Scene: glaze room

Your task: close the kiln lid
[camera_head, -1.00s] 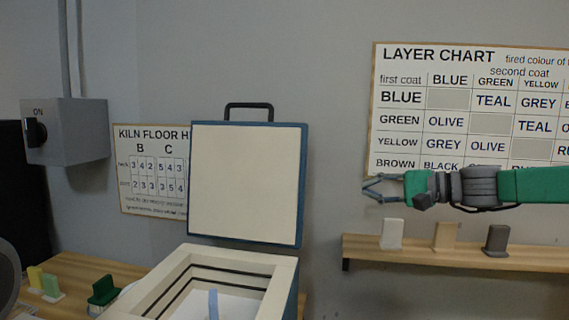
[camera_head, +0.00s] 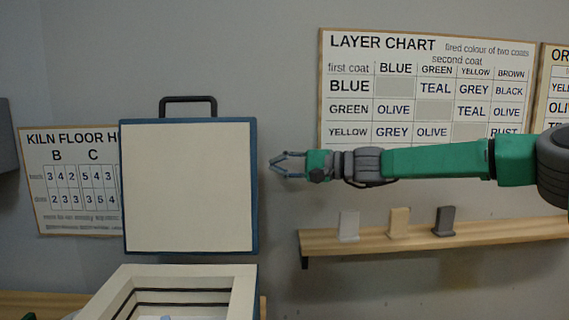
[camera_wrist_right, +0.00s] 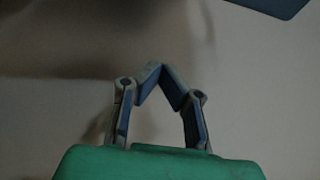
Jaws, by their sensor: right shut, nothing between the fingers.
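The kiln lid (camera_head: 188,188) stands upright and open behind the kiln, with a cream inner face, a blue rim and a dark handle (camera_head: 188,100) on its top edge. The kiln body (camera_head: 245,290) is below it, its cream rim and dark-banded inside showing. My right gripper (camera_head: 274,165) is shut and empty, just to the right of the lid's right edge and apart from it in the picture. In the right wrist view its fingertips (camera_wrist_right: 152,72) meet, and a blue corner, probably the lid (camera_wrist_right: 275,5), shows at the top right. My left gripper is out of view.
A wooden shelf (camera_head: 480,232) with several small upright tiles is below my right arm. A layer chart (camera_head: 350,50) hangs behind the arm. A kiln floor chart (camera_head: 70,215) is partly hidden behind the lid. Bare wall lies between lid and shelf.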

